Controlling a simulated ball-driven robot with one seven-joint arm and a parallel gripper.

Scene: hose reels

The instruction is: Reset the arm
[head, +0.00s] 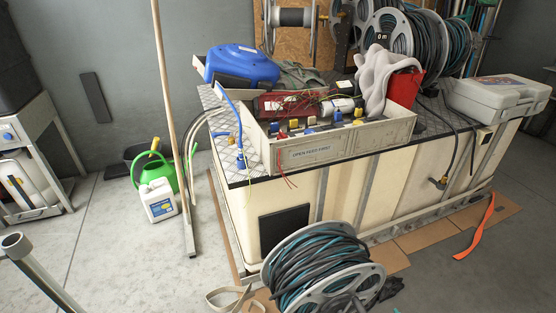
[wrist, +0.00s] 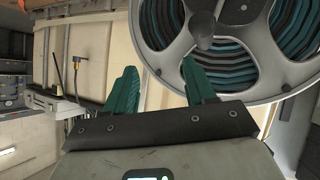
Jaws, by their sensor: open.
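My gripper (wrist: 155,85) shows in the wrist view with its two green fingers spread apart and nothing between them. Beyond the fingers is a hose reel (wrist: 215,30) with teal and black hose, at the upper right of that view. The right finger overlaps the reel's grey rim in the picture; I cannot tell whether they touch. In the head view a hose reel (head: 318,270) stands on the floor in front of the cream tank bench. My gripper does not show in the head view.
The cream bench (head: 345,200) carries an open box (head: 335,145), a blue case (head: 242,65), a red bucket (head: 404,86) and a grey case (head: 497,97). More reels (head: 403,35) stand behind. A green watering can (head: 156,168) and white jug (head: 158,200) stand left.

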